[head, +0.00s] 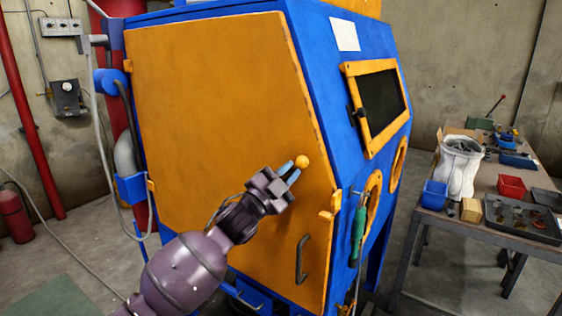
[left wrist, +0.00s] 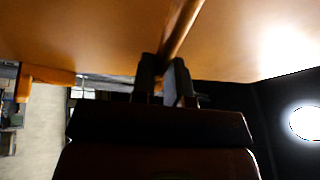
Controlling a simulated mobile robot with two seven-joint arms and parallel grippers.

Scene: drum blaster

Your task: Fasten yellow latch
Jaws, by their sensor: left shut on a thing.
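The yellow latch handle, a bar with a round knob (head: 302,161), shows in front of the orange door (head: 215,110) of the blue cabinet. My left gripper (head: 292,170) reaches up from the lower left, with its blue-tipped fingers at the knob. In the left wrist view the yellow bar (left wrist: 183,28) runs down between the dark fingertips (left wrist: 166,80), which are shut on it. The fingers hide the bar's lower end. A yellow catch piece (head: 330,211) sits at the door's right edge. My right gripper is not in view.
A dark handle (head: 302,260) is on the lower door. A green-handled tool (head: 357,236) hangs at the cabinet's corner. A workbench (head: 430,220) with bins and trays stands at right. A red extinguisher (head: 15,213) stands at left.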

